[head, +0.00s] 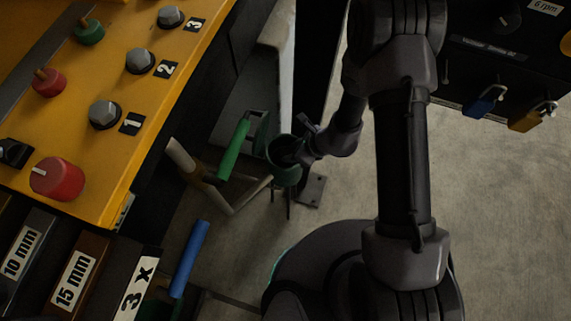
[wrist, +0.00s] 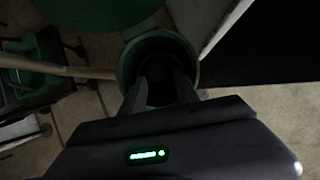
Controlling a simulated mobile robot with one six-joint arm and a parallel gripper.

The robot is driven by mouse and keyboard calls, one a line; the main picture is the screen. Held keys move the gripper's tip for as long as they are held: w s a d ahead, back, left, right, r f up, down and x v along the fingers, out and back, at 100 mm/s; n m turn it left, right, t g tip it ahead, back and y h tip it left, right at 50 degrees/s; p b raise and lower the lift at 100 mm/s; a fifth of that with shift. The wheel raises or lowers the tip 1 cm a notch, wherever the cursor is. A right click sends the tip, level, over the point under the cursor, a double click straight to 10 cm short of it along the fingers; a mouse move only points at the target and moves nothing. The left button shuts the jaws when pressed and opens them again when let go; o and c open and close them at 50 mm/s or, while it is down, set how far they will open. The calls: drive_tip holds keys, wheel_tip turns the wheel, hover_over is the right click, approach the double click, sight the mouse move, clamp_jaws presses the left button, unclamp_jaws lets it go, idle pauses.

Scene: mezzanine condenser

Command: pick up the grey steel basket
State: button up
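I cannot make out a grey steel basket for certain in either view. My gripper (wrist: 162,78) shows in the wrist view with its two dark fingers apart, nothing visible between them. The fingers point into the mouth of a round green container (wrist: 128,72); its inside is dark. I cannot tell whether they touch its wall. In the head view my gripper (head: 306,148) is at the rim of this green container (head: 286,177), which is partly hidden by it.
A yellow panel (head: 120,60) with red, green and grey knobs stands at the left. A green handle (head: 234,148) and a blue handle (head: 189,258) stick up near the container. A dark box (head: 490,60) with blue and yellow levers hangs at upper right. Concrete floor at right is clear.

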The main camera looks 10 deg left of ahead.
drive_tip(key=b+x, duration=0.2)
drive_tip(key=x, duration=0.2)
drive_tip(key=shift+s+a+f, duration=0.1)
drive_tip(key=shift+a+f, duration=0.05)
drive_tip(key=shift+f, duration=0.2)
drive_tip(key=shift+a+f, duration=0.2)
drive_tip(key=shift+d+r, duration=0.1)
drive_tip(key=shift+r, duration=0.05)
drive_tip(key=shift+c, duration=0.5)
clamp_jaws()
